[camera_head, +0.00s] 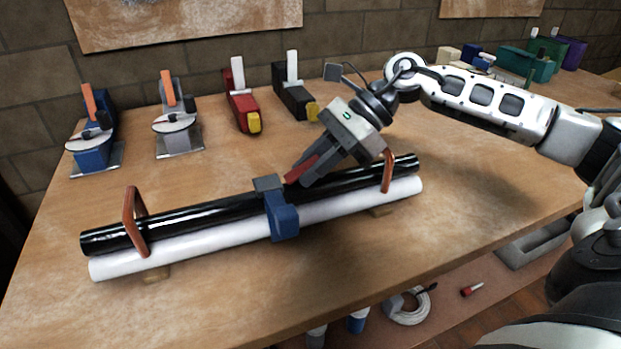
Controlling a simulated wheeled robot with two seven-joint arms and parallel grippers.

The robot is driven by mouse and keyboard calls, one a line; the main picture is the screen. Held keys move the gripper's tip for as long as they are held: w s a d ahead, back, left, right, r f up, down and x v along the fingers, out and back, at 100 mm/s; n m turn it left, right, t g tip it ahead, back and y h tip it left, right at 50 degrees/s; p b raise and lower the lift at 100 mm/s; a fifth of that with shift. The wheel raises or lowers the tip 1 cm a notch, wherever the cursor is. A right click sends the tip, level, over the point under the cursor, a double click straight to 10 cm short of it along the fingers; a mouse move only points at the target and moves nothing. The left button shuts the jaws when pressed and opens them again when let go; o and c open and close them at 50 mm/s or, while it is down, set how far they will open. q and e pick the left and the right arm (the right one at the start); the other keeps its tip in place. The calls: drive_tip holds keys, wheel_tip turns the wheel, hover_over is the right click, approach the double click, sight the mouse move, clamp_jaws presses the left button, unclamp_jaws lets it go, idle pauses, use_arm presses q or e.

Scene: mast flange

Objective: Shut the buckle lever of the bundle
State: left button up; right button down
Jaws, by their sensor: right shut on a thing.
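The bundle is a glossy black tube (190,218) and a white tube (180,250) lying side by side on the table. A blue buckle (283,218) with a grey top (268,184) sits around the middle of the bundle. A red bar (298,171), which looks like the buckle lever, shows at the fingertips of my right gripper (307,174), just right of the buckle. The gripper comes down at a slant from the upper right, shut on this bar. Its fingers partly hide the bar, so its joint with the buckle cannot be made out. My left gripper is out of view.
Brown handle-like loops (132,222) stand near both bundle ends, the other (388,170) close to my right gripper. Blue (90,140) and grey (178,125) clamps, plus red (240,95) and black (295,92) tools, stand behind. The wooden table (330,295) is clear in front.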

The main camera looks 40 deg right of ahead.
idle(0.3)
drive_tip(key=c, duration=1.3)
unclamp_jaws()
drive_tip(key=v, duration=1.6)
drive_tip(key=shift+d+f+b, duration=0.1)
drive_tip(key=shift+b, duration=0.2)
